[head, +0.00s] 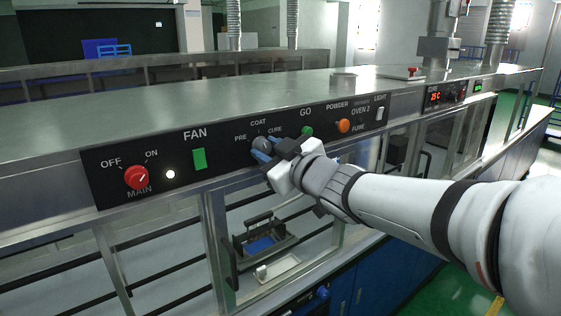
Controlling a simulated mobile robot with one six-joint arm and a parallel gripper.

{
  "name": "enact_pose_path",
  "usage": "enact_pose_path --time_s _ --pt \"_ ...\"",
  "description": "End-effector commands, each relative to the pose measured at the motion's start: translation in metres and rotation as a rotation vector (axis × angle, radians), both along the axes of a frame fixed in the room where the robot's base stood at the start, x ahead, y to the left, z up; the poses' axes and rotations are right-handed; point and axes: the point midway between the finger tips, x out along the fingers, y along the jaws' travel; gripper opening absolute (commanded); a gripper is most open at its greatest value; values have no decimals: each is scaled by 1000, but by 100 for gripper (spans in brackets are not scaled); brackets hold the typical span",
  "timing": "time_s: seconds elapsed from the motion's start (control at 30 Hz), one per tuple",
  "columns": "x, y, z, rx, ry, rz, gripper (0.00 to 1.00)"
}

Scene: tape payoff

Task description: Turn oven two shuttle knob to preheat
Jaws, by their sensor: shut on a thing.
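The oven two control panel (225,160) runs along the front of the steel bench. Its grey shuttle knob (262,144) sits below the labels PRE, COAT and CURE. My gripper (264,156) is at this knob, with its blue fingertips shut on it. The fingers cover the lower part of the knob, and I cannot tell which label its pointer faces. My arm reaches in from the right.
On the panel are a red MAIN knob (136,177), a green FAN switch (199,159), a green GO button (307,132), an orange POWDER knob (343,126) and a white LIGHT switch (380,113). Below is a glass-fronted chamber with a black-handled carrier (262,240).

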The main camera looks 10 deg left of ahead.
Motion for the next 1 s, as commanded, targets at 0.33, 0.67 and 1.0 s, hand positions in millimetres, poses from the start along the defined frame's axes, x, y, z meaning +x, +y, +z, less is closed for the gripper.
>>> enact_pose_path --time_s 0.33,0.67,1.0 --pt "0 0 0 -204 -248 -1 7" --pt "1 -1 2 -349 -417 -2 7" --pt "1 -2 3 -413 -489 -3 7"
